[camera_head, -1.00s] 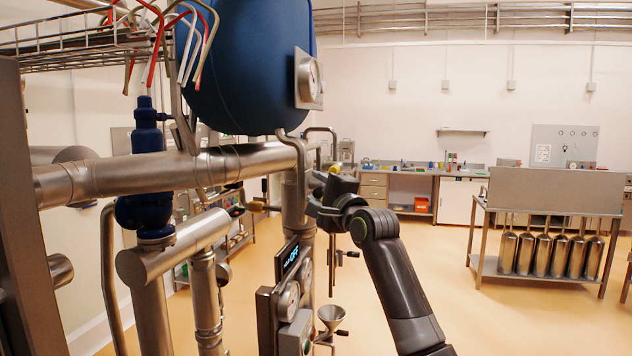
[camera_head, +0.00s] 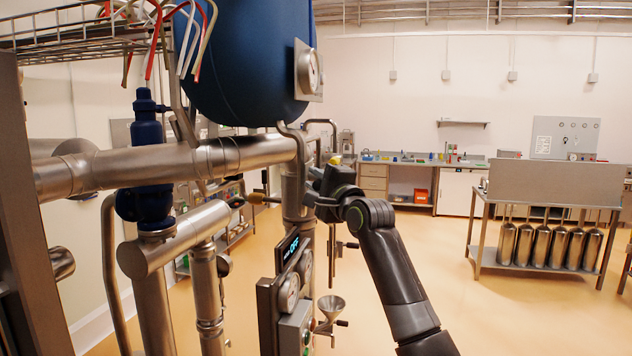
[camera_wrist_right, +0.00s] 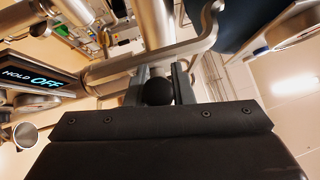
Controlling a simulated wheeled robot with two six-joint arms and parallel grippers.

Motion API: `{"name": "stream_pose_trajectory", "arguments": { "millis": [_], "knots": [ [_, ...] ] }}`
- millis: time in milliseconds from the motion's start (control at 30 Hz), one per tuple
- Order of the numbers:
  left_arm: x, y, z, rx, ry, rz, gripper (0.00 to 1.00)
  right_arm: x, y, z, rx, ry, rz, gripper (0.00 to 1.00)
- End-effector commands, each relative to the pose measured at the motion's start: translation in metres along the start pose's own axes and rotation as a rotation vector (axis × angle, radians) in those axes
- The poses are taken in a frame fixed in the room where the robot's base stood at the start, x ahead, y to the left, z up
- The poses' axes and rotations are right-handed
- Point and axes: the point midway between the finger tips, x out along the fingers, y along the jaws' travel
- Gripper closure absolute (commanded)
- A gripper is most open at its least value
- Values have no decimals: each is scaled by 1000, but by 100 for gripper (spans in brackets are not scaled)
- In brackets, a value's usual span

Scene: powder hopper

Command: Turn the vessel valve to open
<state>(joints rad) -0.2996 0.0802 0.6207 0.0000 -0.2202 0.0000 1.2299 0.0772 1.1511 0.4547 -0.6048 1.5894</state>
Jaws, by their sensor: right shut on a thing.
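The blue vessel (camera_head: 255,70) hangs at the top of the head view, with a round gauge (camera_head: 309,70) on its side. My right gripper (camera_head: 316,188) is beside the steel column below the vessel. In the right wrist view a round black knob (camera_wrist_right: 158,91) sits between the two fingers of my right gripper (camera_wrist_right: 158,80), which is shut on it. It looks like the end of the valve handle; the rest of the handle and the valve body are hidden. A small yellow piece (camera_head: 335,160) shows just above the gripper. My left gripper is in neither view.
A thick steel pipe (camera_head: 190,162) runs left of the gripper. A control box (camera_head: 290,300) with gauges and a display (camera_head: 289,246) reading OFF stands below it, near a small funnel (camera_head: 331,306). The floor to the right is clear up to a steel rack (camera_head: 556,185).

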Motion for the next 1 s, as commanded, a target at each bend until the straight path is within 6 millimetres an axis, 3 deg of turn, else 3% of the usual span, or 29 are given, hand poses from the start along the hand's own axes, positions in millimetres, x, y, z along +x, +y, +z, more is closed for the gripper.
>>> {"name": "stream_pose_trajectory", "arguments": {
  "millis": [367, 1000],
  "knots": [
    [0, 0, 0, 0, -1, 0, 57, 1, -6, 0, 60, 21, 62, 100],
    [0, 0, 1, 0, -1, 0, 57, 12, -30, -3, 361, 119, 365, 100]
  ]
}}
